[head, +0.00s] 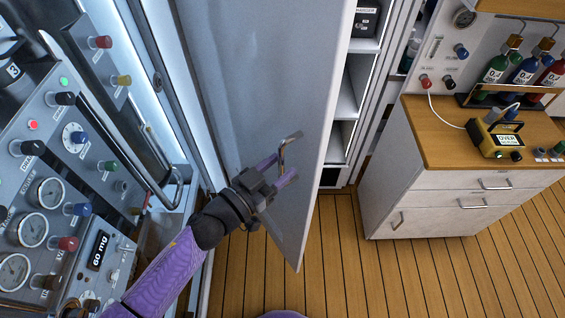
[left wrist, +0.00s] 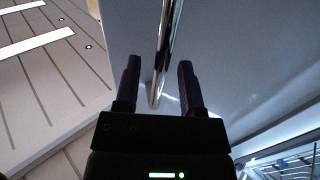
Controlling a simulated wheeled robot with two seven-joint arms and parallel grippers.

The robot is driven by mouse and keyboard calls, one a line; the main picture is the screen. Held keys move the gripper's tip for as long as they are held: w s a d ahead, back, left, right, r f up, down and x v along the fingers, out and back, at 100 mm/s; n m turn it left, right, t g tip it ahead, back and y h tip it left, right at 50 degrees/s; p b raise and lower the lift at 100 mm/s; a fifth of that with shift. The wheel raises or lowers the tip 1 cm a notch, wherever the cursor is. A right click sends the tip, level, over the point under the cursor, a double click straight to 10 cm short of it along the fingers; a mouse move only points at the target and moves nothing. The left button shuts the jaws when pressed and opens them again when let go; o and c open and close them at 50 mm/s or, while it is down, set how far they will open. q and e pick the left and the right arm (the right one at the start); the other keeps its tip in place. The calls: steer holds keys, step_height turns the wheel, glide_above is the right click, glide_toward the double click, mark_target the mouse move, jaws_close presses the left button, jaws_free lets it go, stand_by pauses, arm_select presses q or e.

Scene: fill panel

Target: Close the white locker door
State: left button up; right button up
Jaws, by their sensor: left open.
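The white locker door (head: 245,75) stands open, swung out into the room, with its free lower corner over the wooden floor. A metal bar handle (head: 291,142) sits on the door near its free edge. My left gripper (head: 279,167) is at the handle with its fingers apart. In the left wrist view the handle (left wrist: 167,50) runs up between the two dark fingertips (left wrist: 159,75), and the door face (left wrist: 235,55) lies behind it. I cannot tell whether either finger touches the handle. My right gripper is not in view.
A panel of gauges and knobs (head: 62,150) stands close on the left, beside my left arm. Shelves (head: 349,95) show right of the door. A wood-topped cabinet (head: 430,190) with bottles and a yellow device (head: 497,138) stands at right. The plank floor (head: 345,265) is clear.

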arm_select(q)
steer(key=shift+w+d, duration=0.45)
jaws_close()
stand_by(0.5)
stand_by(0.3)
stand_by(0.3)
